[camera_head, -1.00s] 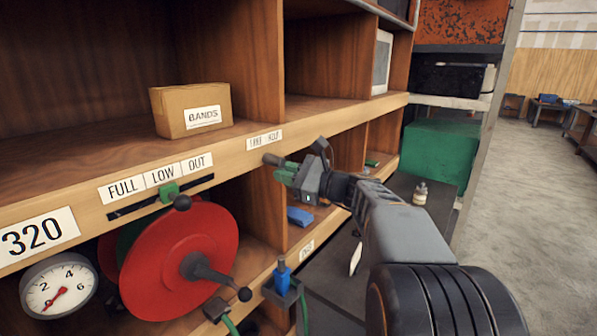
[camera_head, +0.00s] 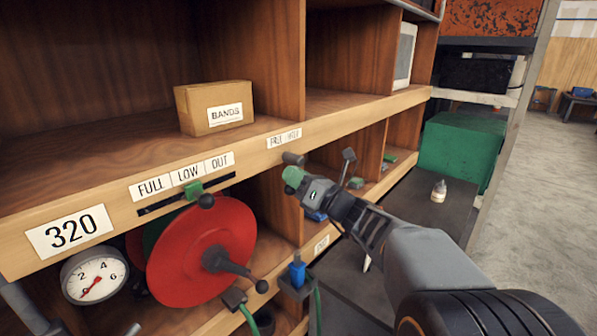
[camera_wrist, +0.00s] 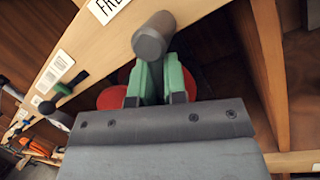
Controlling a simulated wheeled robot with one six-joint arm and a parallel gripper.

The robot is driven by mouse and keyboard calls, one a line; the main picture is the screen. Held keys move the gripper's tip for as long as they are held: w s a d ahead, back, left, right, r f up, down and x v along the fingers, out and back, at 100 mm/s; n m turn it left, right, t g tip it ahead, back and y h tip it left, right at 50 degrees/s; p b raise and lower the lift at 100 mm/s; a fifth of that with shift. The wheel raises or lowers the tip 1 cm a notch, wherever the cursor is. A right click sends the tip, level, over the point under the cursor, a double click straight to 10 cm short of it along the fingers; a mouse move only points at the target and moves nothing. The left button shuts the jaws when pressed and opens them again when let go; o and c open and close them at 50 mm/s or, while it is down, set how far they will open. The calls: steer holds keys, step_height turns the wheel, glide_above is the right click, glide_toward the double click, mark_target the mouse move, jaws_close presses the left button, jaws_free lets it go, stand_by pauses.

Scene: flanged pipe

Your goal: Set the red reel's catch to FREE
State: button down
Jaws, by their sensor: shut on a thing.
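The red reel (camera_head: 203,255) sits in the lower bay, with a dark crank on its face. A FREE/HELD label (camera_head: 284,138) is on the wooden shelf edge to the reel's upper right. A grey cylindrical catch knob (camera_head: 293,159) sticks out just below this label; it also shows in the wrist view (camera_wrist: 153,37). My gripper (camera_head: 293,177) has its green fingers shut on the knob, with the knob's end showing beyond the fingers in the wrist view. The fingers hide the knob's base, so I cannot tell exactly where the catch stands.
A green slider (camera_head: 193,191) sits under the FULL, LOW and OUT labels. A round gauge (camera_head: 94,276) is left of the reel. A BANDS box (camera_head: 214,106) stands on the shelf above. A blue-handled part (camera_head: 297,272) projects below my gripper. Floor is clear at right.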

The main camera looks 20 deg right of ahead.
steer(key=shift+s+a+f+m+t+h+p, duration=0.1)
steer(key=shift+a+m+t+h+p, duration=0.15)
steer(key=shift+m, duration=0.6)
steer(key=shift+s+a+r+m+t+h+p, duration=0.1)
steer(key=shift+m+h+p, duration=0.2)
steer(key=shift+m, duration=0.5)
steer(key=shift+s+a+f+m+t+h+p, duration=0.1)
steer(key=shift+a+m+t+h+p, duration=0.15)
steer(key=shift+m, duration=0.6)
steer(key=c, duration=1.4)
jaws_free()
steer(key=shift+o, duration=1.2)
steer(key=shift+a, duration=0.25)
steer(key=shift+s+d+r, duration=0.1)
steer(key=shift+d+r, duration=0.1)
steer(key=shift+d, duration=0.15)
steer(key=b+v, duration=0.3)
steer(key=v, duration=1)
steer(key=shift+s, duration=0.3)
steer(key=shift+f, duration=0.1)
